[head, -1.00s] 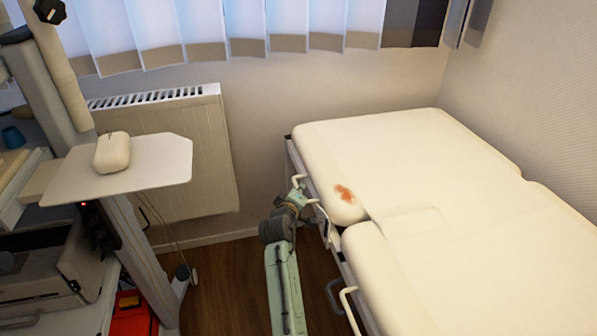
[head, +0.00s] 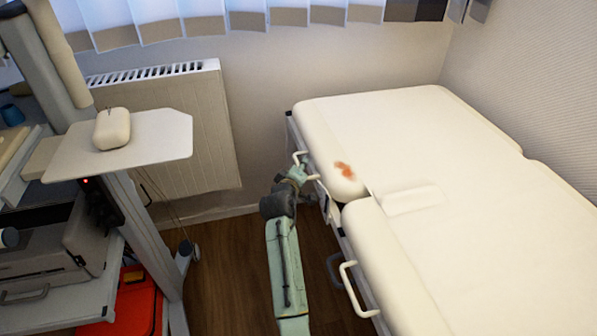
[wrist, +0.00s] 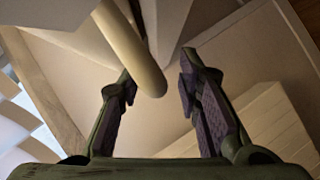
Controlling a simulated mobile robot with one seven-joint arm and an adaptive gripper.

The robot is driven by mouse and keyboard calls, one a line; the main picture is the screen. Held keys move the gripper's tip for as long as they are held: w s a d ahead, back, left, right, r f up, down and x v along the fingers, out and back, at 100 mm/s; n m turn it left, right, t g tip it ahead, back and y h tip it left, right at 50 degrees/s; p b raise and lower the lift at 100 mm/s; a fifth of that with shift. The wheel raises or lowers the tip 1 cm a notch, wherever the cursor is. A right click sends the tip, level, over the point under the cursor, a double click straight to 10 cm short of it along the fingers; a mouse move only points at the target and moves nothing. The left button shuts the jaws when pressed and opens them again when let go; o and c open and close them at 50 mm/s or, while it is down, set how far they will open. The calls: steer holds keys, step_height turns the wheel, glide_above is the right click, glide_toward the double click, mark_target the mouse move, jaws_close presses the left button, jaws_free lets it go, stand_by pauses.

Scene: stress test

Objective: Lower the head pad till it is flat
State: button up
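The head pad (head: 420,130) is the far cream section of the couch, with a red-brown stain near its left edge. It looks close to level, but I cannot tell its exact tilt. A seam separates it from the nearer section (head: 470,260). My gripper (head: 300,172) is at the pad's left side, by a pale handle (head: 299,156). In the wrist view, my gripper (wrist: 157,83) is open, and a cream curved bar (wrist: 138,45) reaches between its fingers, nearer the left one. Contact with the bar cannot be made out.
A second pale handle (head: 350,285) sticks out from the couch's near side. A radiator (head: 180,130) stands on the back wall. At left is a cart with a white shelf (head: 165,140).

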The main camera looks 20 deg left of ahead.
steer(key=v, duration=1.2)
steer(key=shift+d, duration=0.1)
